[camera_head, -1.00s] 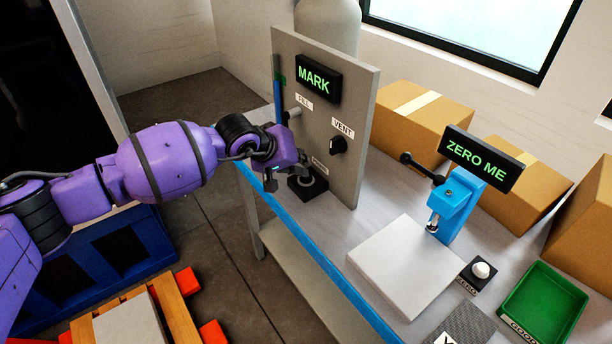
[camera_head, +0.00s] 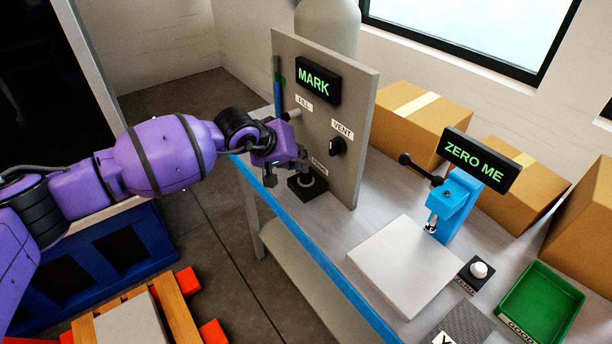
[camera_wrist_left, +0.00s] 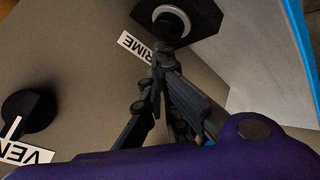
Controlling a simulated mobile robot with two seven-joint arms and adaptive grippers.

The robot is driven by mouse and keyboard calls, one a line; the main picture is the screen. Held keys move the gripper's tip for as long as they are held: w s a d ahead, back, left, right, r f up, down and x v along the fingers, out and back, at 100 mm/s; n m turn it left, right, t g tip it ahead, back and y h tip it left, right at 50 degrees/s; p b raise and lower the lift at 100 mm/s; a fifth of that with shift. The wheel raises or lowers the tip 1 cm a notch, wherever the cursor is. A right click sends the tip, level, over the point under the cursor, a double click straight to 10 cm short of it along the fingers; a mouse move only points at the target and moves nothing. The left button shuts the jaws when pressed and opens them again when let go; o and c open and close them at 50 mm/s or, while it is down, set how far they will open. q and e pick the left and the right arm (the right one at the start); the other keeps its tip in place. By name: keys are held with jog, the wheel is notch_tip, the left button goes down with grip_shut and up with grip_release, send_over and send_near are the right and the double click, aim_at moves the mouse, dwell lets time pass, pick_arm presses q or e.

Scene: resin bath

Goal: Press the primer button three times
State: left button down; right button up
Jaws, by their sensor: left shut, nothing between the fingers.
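The primer button is a dark round button on a black block (camera_head: 308,187) at the foot of the grey panel (camera_head: 352,130). The wrist view shows the button (camera_wrist_left: 172,22) with a pale ring around it, beside a white label ending in "RIME" (camera_wrist_left: 134,46). My left gripper (camera_head: 301,166) is shut and empty, just above the block and partly covering it. In the wrist view its closed fingertips (camera_wrist_left: 161,56) point at the button and appear just short of it; contact cannot be told. My right gripper is not in view.
The panel carries a MARK display (camera_head: 318,80), a FILL control and a black VENT knob (camera_head: 338,146), close to my gripper. To the right stand a blue press-like device (camera_head: 455,205), a ZERO button (camera_head: 480,270), a green tray (camera_head: 543,305) and cardboard boxes.

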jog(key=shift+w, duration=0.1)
pick_arm(q)
jog(key=shift+r, duration=0.7)
notch_tip(320, 180, up, 4)
jog(key=shift+f+p, duration=0.2)
jog(key=shift+p, duration=0.55)
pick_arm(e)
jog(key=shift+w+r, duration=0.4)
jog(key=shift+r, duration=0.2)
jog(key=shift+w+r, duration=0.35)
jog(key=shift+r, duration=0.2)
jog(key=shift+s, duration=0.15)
